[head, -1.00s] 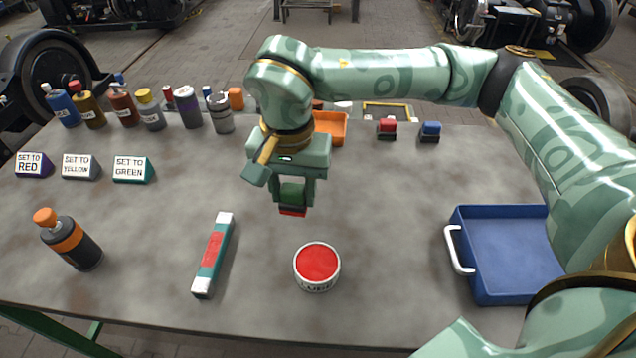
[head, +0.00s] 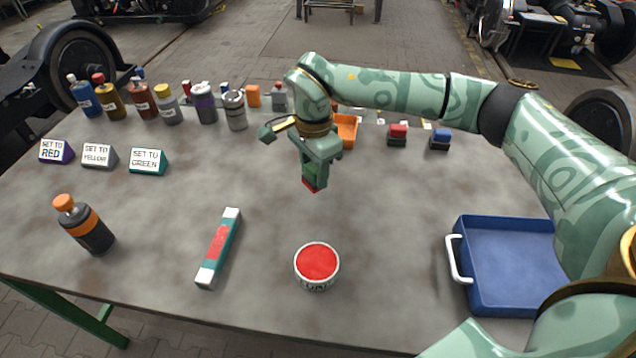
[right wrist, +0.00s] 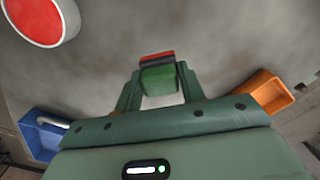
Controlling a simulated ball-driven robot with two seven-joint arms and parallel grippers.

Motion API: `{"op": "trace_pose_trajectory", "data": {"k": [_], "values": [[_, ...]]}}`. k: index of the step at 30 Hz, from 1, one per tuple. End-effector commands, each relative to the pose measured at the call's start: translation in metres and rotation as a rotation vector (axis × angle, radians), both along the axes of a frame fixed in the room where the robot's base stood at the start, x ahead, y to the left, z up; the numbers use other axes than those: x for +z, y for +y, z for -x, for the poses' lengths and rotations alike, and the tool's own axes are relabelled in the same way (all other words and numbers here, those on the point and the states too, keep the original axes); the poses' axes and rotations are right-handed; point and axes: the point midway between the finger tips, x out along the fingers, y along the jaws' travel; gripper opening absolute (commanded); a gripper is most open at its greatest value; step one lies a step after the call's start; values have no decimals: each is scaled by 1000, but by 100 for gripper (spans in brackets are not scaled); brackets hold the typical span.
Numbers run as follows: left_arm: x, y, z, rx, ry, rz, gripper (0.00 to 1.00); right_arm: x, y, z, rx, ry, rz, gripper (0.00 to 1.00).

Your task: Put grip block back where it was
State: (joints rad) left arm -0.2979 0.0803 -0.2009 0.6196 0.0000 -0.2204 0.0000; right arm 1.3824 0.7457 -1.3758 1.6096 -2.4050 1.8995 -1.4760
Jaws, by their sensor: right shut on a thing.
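My right gripper (head: 313,176) is shut on a small block (head: 312,186), which I take as the grip block. It holds the block above the middle of the table, beyond the round tin of red (head: 317,262). In the right wrist view the block (right wrist: 158,74) sits between the fingertips (right wrist: 160,85), with a green body and a red and dark far end. Bare table shows past it. My left gripper is not in view.
A blue tray (head: 462,235) with a white handle stands at right. An orange bin (head: 348,130), red block (head: 397,134) and blue block (head: 440,138) stand at the back. A teal-and-red bar (head: 219,245), bottle (head: 85,226) and several sign blocks (head: 148,161) are at left.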

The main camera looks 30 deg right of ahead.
Motion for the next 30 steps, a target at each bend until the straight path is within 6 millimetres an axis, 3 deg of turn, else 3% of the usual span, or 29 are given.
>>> {"op": "trace_pose_trajectory", "data": {"k": [5,12,23,24,25,26,30], "values": [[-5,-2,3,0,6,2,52,-13,-9,-5,-2,1,0,21],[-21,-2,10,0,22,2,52,-53,-16,-8,1,3,-1,21],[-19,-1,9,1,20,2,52,-54,-16,-8,1,0,0,21],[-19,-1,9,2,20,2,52,-54,-16,-8,2,0,0,48],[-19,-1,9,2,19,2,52,-54,-16,-8,2,-1,0,56],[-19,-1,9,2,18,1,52,-54,-16,-8,2,-1,0,61],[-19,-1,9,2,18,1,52,-54,-16,-8,1,-1,0,61]]}}
